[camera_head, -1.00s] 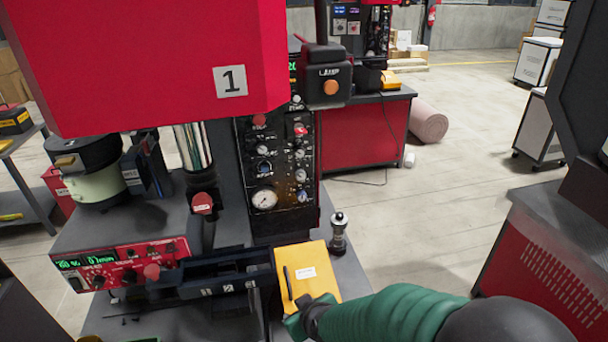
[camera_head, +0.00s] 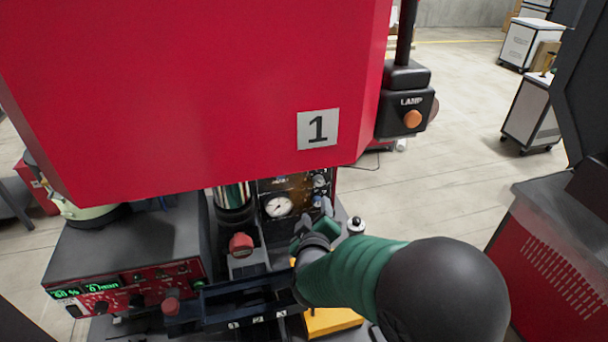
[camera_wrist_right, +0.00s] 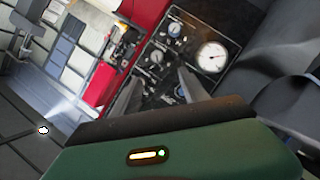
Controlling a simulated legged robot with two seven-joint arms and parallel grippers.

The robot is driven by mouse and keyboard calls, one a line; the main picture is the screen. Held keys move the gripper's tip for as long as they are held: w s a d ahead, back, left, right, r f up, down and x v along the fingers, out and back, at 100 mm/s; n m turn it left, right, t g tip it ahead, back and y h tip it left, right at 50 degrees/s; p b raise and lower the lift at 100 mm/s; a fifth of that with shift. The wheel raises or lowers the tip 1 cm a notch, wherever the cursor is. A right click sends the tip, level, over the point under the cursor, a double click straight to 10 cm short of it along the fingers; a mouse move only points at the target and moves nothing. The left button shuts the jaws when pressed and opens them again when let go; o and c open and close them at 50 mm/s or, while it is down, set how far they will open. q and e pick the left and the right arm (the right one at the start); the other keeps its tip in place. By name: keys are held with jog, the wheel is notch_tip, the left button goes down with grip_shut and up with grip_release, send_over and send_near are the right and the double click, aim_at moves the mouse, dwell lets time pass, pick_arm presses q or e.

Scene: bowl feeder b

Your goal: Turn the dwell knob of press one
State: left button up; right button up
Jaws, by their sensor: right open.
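Press one, with its red head (camera_head: 170,80) and a "1" label, fills the upper left of the head view. Its black control panel (camera_head: 292,187) shows below the head, with a round white gauge (camera_head: 278,207) and small knobs at its right edge. My right gripper (camera_head: 312,216) is open and empty in front of the panel's lower right. In the right wrist view the two fingers (camera_wrist_right: 160,88) point at the panel, with the gauge (camera_wrist_right: 212,57) and several knobs (camera_wrist_right: 156,57) beyond them. I cannot read which knob is the dwell knob. My left gripper is out of view.
A lamp box (camera_head: 405,110) with an orange button hangs at the press's right side. A red-fronted controller (camera_head: 125,288) sits at lower left. A dark-and-red cabinet (camera_head: 555,260) stands at right. The floor between is clear.

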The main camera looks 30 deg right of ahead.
jog(key=w, duration=0.1)
jog(key=p, duration=0.1)
send_near(318, 183)
jog(key=x, duration=0.8)
jog(key=shift+d, duration=0.15)
jog(key=shift+w, duration=0.15)
jog(key=shift+a+r, duration=0.1)
jog(key=shift+a, duration=0.25)
jog(key=shift+w+d, duration=0.15)
jog(key=shift+d, duration=0.2)
jog(key=c, duration=0.3)
jog(key=shift+d+f, duration=0.25)
jog(key=c, duration=0.5)
jog(key=shift+c, duration=1.1)
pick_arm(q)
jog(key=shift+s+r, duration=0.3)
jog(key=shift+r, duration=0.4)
pick_arm(e)
jog(key=shift+a, duration=0.2)
grip_shut()
